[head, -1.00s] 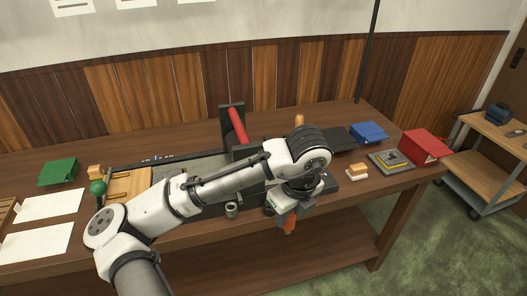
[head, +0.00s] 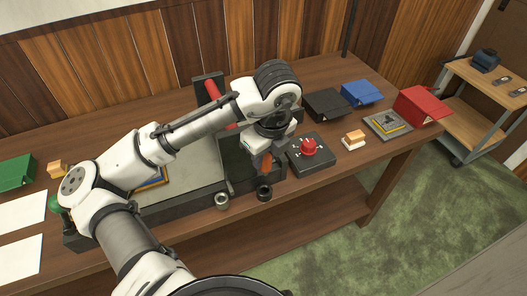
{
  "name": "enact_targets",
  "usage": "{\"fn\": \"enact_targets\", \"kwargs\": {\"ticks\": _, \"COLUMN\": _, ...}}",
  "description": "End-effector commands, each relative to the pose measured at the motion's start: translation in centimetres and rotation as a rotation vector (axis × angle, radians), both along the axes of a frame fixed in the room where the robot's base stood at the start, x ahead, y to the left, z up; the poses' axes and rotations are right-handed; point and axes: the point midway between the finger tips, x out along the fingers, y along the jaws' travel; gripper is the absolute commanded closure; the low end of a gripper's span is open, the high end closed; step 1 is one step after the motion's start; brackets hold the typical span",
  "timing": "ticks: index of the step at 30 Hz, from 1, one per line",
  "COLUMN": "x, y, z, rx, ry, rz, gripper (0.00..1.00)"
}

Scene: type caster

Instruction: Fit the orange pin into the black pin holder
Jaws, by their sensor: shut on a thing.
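My gripper (head: 259,149) is shut on the orange pin (head: 266,164), with only part of the pin showing below the fingers. The black pin holder (head: 264,193), a small dark round cup, appears at the front edge of the machine, below the pin in the picture. The pin looks apart from the holder and points downward. My wrist hides the pin's upper part. Its height above the holder is hard to tell.
A grey cup (head: 221,200) stands left of the black holder. A black box with a red knob (head: 309,146) is close on the right. The machine's grey bed (head: 195,180) lies left. Further right are an orange-and-white block (head: 353,140) and a red box (head: 421,105).

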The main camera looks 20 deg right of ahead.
Motion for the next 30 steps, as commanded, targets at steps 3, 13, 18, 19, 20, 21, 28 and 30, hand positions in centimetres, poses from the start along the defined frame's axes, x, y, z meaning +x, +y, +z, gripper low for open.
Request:
{"fn": "enact_targets", "kwargs": {"ticks": 3, "x": 0.1, "y": 0.0, "z": -0.1, "rx": 0.001, "ry": -0.001, "rz": -0.007, "gripper": 1.0}}
{"fn": "enact_targets", "kwargs": {"ticks": 13, "x": 0.2, "y": 0.0, "z": -1.9, "rx": 0.006, "ry": -0.004, "rz": -0.029, "gripper": 1.0}}
{"fn": "enact_targets", "kwargs": {"ticks": 18, "x": 0.2, "y": 0.1, "z": -3.6, "rx": 0.006, "ry": -0.003, "rz": -0.03, "gripper": 1.0}}
{"fn": "enact_targets", "kwargs": {"ticks": 19, "x": 0.2, "y": 0.1, "z": -3.9, "rx": 0.006, "ry": -0.003, "rz": -0.029, "gripper": 1.0}}
{"fn": "enact_targets", "kwargs": {"ticks": 20, "x": 0.2, "y": 0.1, "z": -4.2, "rx": 0.006, "ry": -0.003, "rz": -0.029, "gripper": 1.0}}
{"fn": "enact_targets", "kwargs": {"ticks": 21, "x": 0.2, "y": 0.1, "z": -4.6, "rx": 0.006, "ry": -0.003, "rz": -0.029, "gripper": 1.0}}
{"fn": "enact_targets", "kwargs": {"ticks": 28, "x": 0.2, "y": 0.1, "z": -5.9, "rx": 0.006, "ry": -0.004, "rz": -0.029, "gripper": 1.0}}
{"fn": "enact_targets", "kwargs": {"ticks": 30, "x": 0.2, "y": 0.1, "z": -6.0, "rx": 0.006, "ry": -0.004, "rz": -0.029, "gripper": 1.0}}
